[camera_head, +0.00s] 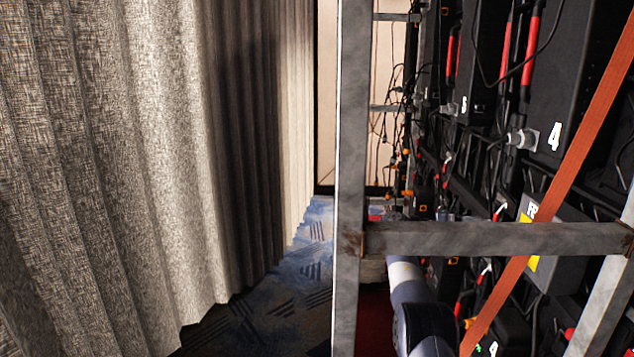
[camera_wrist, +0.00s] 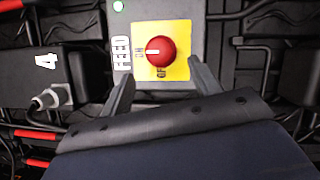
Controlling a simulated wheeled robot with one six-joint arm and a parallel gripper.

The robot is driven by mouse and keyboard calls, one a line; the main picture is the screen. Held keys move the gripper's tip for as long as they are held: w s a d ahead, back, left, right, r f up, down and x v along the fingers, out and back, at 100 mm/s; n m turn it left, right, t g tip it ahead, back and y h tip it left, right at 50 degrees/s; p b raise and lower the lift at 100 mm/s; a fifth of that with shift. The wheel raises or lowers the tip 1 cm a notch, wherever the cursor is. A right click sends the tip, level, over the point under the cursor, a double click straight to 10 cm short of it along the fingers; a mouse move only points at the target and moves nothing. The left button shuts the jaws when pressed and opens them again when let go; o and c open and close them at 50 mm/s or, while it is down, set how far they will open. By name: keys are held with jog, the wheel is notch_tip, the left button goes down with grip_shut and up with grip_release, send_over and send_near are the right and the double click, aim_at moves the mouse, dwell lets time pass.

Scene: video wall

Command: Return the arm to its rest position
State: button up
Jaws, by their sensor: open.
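My gripper (camera_wrist: 160,88) shows in the wrist view with its two dark fingers spread apart and nothing between them. Just beyond the fingertips is a red rotary knob (camera_wrist: 161,49) on a yellow plate (camera_wrist: 180,72), fixed to a grey box marked FEED (camera_wrist: 122,55). The knob's white mark points left, toward small lettering that seems to read ON. I cannot tell the exact gap between fingers and knob. In the head view my arm reaches in behind a grey metal crossbar, and the gripper itself is not visible there.
In the head view, a metal frame post (camera_head: 350,180) and crossbar (camera_head: 490,238) stand close to my arm. An orange strap (camera_head: 560,180) slants across the right. Cables and black panel backs fill the wall. A grey curtain (camera_head: 130,160) hangs left, with carpet (camera_head: 300,290) between.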

jog(key=p+v, duration=0.1)
jog(key=p, duration=0.4)
jog(key=p+v, duration=0.2)
jog(key=p, duration=0.2)
jog(key=shift+a+r+p, duration=0.25)
jog(key=shift+p, duration=0.15)
jog(key=d+f+b, duration=0.1)
jog(key=b, duration=0.5)
jog(key=shift+s+d, duration=0.1)
jog(key=shift+s, duration=0.1)
jog(key=shift+s+d+r+b, duration=0.15)
jog(key=shift+d+b, duration=0.2)
jog(key=shift+b, duration=0.9)
jog(key=s+d+n+t+h+b, duration=0.1)
jog(key=s+d+n+h+b, duration=0.2)
jog(key=d+n+b, duration=0.4)
jog(key=s+r+n+b, duration=0.1)
jog(key=n, duration=0.1)
jog(key=shift+d+n+t, duration=0.3)
jog(key=shift+d+n, duration=0.1)
